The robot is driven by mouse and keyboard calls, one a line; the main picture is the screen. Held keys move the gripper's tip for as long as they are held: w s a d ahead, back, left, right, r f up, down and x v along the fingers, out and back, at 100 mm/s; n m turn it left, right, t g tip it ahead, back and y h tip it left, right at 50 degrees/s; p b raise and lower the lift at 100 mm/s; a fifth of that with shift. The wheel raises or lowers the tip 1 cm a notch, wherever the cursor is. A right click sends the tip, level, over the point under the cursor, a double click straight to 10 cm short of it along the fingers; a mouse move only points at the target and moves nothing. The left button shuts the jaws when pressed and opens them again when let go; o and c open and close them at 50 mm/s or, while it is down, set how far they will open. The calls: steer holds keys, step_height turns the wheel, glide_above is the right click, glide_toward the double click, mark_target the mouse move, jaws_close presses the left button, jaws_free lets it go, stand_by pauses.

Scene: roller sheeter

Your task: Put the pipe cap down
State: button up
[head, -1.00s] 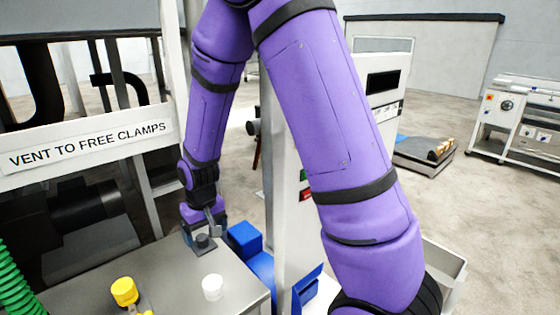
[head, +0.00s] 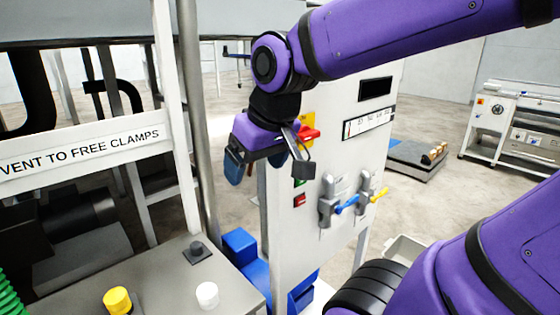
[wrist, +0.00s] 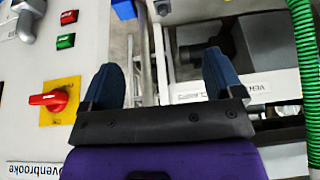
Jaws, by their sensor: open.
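A small dark grey cap (head: 196,247) sits on a dark square pad on the grey table top (head: 160,285), near its far right corner. I take it to be the pipe cap. My gripper (head: 256,163) is well above the table and to the right of the cap, beside the white panel. Its two blue fingers are spread apart. The wrist view also shows my gripper (wrist: 162,78) open with nothing between the fingers. The cap cannot be made out in the wrist view.
A white cylinder (head: 207,294) and a yellow cap (head: 117,300) stand nearer on the table. Blue boxes (head: 240,243) are right of it. The white panel (head: 285,225) carries a red rotary switch (wrist: 48,99) and valves with blue and yellow handles (head: 347,204).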

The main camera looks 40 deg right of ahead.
steer(key=shift+t, duration=0.3)
steer(key=s, duration=0.1)
steer(key=s+r, duration=0.1)
steer(key=s, duration=0.3)
steer(key=shift+s+d+r, duration=0.15)
steer(key=shift+d+r, duration=0.2)
steer(key=shift+r, duration=0.05)
stand_by(0.8)
